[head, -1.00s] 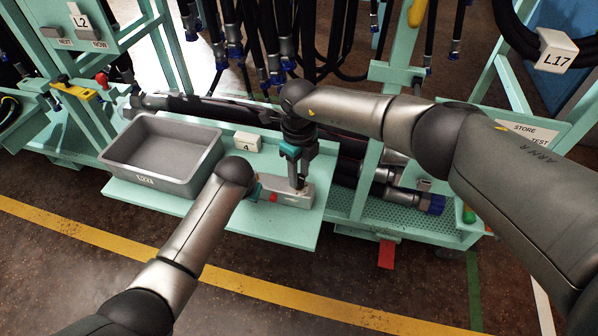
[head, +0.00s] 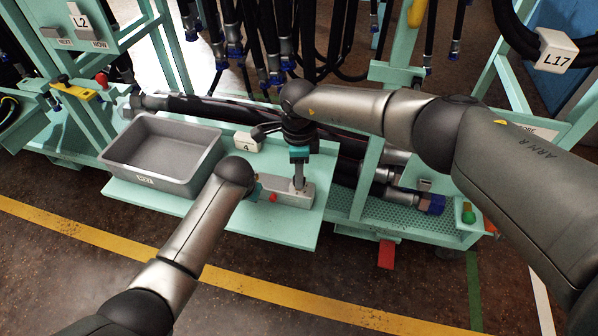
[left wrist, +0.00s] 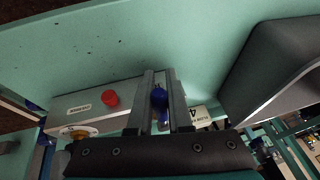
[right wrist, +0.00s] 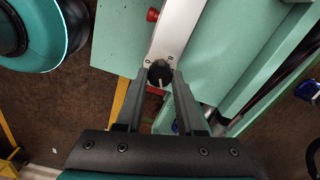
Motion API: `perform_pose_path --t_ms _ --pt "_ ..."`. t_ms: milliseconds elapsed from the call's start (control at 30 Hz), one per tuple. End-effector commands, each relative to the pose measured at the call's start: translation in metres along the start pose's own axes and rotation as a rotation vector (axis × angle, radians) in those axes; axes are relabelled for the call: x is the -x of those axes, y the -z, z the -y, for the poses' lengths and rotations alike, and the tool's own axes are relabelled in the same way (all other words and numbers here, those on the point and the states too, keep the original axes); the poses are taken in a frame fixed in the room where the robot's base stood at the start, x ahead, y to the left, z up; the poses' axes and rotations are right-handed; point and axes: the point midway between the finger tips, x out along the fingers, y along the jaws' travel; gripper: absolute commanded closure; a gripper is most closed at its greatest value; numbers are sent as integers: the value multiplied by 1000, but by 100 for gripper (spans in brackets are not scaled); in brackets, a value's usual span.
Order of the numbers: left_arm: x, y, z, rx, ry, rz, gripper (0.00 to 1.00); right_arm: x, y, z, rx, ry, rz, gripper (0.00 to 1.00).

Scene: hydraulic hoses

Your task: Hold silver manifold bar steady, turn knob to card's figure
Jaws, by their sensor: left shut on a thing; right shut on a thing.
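The silver manifold bar (head: 285,188) lies on the light green shelf. It has a red button (head: 273,198) on it; a blue fitting (left wrist: 158,98) shows between my left fingers. My left gripper (left wrist: 163,82) is shut on the bar's end, its fingertips partly hidden in the head view. A black knob (right wrist: 160,74) with a pale pointer line sits at the bar's other end, small marks beside it. My right gripper (right wrist: 159,78) points down and is shut on the knob. A white card (head: 246,143) reading 4 stands behind the bar.
A grey bin (head: 160,155) stands on the shelf (head: 230,225) left of the bar. Thick black hoses (head: 215,108) lie behind it, and more hang from the rack above. The shelf's front edge is clear.

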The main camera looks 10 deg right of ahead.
Motion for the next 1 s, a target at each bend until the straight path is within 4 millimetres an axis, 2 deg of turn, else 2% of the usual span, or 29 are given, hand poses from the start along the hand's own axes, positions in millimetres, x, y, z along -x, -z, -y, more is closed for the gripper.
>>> perform_pose_path --t_ms 533,567,800,1000 --pt "0 -1 0 0 0 2 100 1 -1 0 26 1 1 100" --pt "0 -1 0 0 0 2 100 1 -1 0 26 1 1 61" --pt "0 -1 0 0 0 2 100 0 0 0 25 0 1 34" --pt "0 -1 0 0 0 2 100 0 0 0 25 0 0 32"
